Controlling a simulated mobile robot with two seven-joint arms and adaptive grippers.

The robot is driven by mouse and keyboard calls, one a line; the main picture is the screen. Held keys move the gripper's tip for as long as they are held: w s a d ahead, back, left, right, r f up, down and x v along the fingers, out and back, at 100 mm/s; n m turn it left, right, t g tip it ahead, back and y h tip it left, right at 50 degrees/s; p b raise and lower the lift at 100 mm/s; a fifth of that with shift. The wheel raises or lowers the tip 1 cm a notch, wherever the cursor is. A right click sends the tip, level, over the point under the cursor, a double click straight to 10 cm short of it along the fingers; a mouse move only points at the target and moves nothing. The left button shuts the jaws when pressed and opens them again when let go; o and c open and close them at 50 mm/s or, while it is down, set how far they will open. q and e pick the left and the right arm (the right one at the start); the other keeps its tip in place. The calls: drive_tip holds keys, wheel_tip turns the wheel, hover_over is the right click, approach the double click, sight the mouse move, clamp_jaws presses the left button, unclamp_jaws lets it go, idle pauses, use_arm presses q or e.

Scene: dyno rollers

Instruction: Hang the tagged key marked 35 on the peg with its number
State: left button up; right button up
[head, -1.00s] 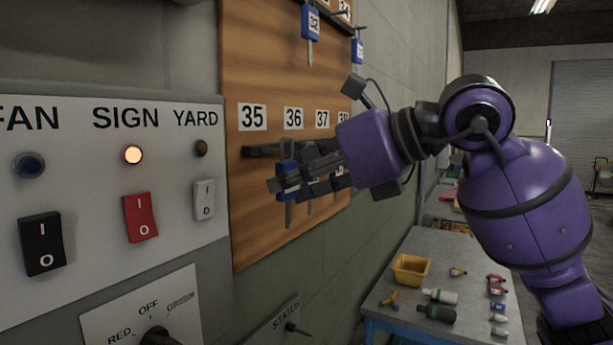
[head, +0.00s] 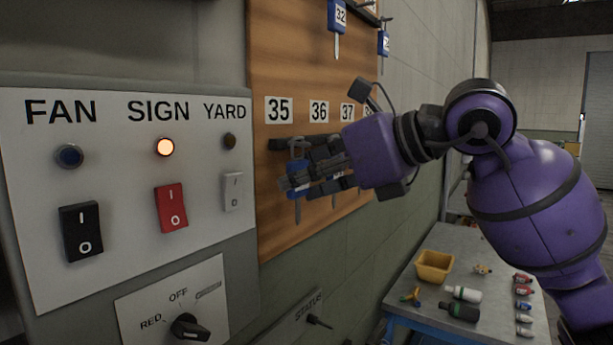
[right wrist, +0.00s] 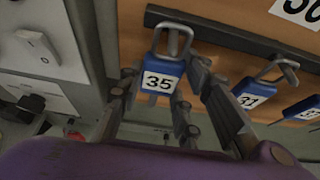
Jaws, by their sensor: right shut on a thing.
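The tagged key marked 35 (right wrist: 158,80) has a blue tag with a white number plate, upright, with a metal loop at its top. In the head view its blue tag (head: 296,178) shows below the board's 35 label (head: 279,110), partly covered by my fingers. My right gripper (head: 298,182) is shut on the key, its fingers on both sides of the tag in the right wrist view (right wrist: 150,105). The loop is at the leftmost peg of the dark rail (right wrist: 205,33); I cannot tell whether it is around the peg. My left gripper is not in view.
More blue-tagged keys (right wrist: 249,97) hang to the right, close to my fingers. A switch panel (head: 120,190) with its lit SIGN lamp stands left of the board. A table (head: 410,318) with a yellow bin (head: 434,266) and bottles is below right.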

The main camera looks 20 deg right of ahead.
drive_tip(key=o, duration=1.2)
